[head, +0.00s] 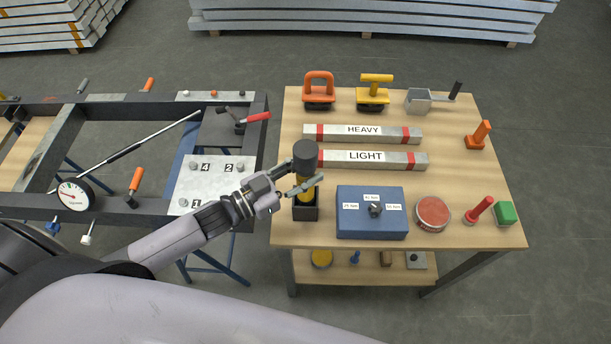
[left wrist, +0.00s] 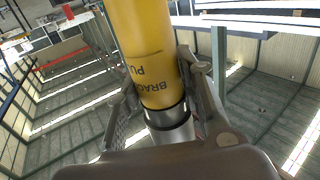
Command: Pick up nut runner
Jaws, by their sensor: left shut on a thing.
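The nut runner (head: 305,157) stands upright at the table's left edge, with a dark grey top and a yellow body. Its lower end is at a black holder (head: 305,213); I cannot tell whether it is seated or slightly raised. My left gripper (head: 296,181) reaches in from the left and is shut on the yellow body. In the left wrist view the yellow body (left wrist: 148,50), with black lettering, runs between the two fingers, with a dark band and grey metal part below it. My right gripper is not in view.
The wooden table (head: 460,228) holds a blue box with a knob (head: 371,222), a red-topped round tin (head: 433,214), HEAVY (head: 362,131) and LIGHT (head: 370,157) bars and several tools at the back. A dark frame (head: 140,207) with a numbered plate stands left.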

